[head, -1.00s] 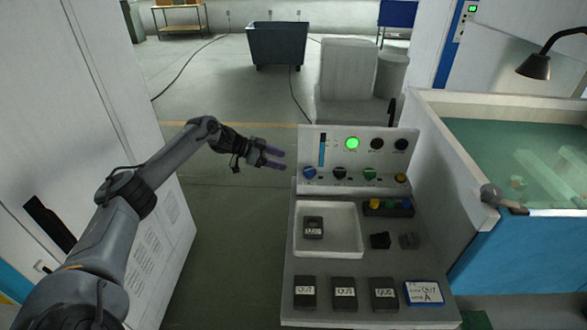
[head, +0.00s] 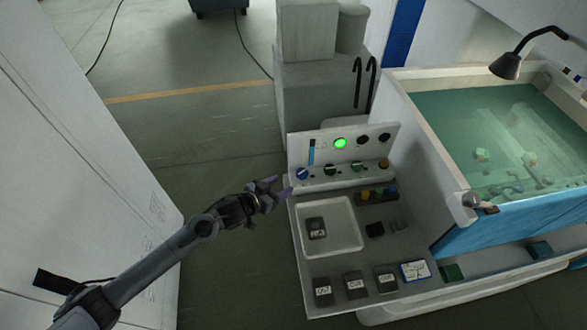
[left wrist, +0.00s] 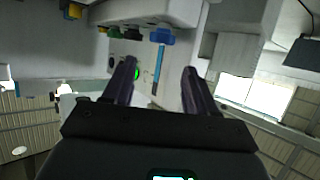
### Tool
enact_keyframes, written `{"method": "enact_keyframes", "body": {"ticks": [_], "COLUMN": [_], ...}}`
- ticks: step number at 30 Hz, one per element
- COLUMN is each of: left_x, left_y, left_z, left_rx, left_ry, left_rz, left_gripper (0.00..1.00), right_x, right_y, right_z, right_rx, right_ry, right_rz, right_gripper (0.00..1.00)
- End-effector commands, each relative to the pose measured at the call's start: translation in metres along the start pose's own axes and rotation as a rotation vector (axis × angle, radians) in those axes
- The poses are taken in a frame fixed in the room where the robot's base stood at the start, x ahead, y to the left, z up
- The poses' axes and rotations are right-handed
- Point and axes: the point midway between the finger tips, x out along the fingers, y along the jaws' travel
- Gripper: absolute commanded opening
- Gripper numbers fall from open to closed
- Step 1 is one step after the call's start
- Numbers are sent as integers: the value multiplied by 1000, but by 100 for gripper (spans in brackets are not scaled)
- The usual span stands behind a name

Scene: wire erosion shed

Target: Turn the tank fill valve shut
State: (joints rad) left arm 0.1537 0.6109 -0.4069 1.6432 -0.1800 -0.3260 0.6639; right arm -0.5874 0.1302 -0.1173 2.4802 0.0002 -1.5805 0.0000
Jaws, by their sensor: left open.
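A blue knob (head: 302,174) sits at the left end of the control panel's (head: 346,175) lower row, below a blue vertical gauge strip (head: 311,152). The labels are too small to read, so I cannot confirm which control is the tank fill valve. My left gripper (head: 277,189) is open and empty, just left of the blue knob and apart from it. In the left wrist view the blue knob (left wrist: 161,36) appears upside down, ahead of and between the spread fingers (left wrist: 159,68). My right gripper is not in view.
Black, green and yellow knobs share the blue knob's row. A white tray (head: 358,238) and several dark blocks lie on the bench below. The water tank (head: 391,97), with a lever (head: 480,203) at its corner, stands right. Floor left of the bench is clear.

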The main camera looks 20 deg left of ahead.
Motion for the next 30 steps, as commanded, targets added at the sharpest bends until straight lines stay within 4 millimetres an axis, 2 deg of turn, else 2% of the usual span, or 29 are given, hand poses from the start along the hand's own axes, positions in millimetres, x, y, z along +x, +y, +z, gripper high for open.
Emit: {"method": "enact_keyframes", "body": {"ticks": [18,24,30], "left_x": [84,99,103], "left_y": [-1,-1,-1], "left_z": [0,1,0], "left_rx": [2,2,3], "left_ry": [1,-1,0], "left_rz": [-1,-1,0], "left_gripper": [57,57,57], "right_x": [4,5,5], "right_y": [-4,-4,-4], "right_z": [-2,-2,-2], "right_rx": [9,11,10], "right_ry": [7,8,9], "right_rz": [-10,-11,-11], "right_gripper": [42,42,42]}}
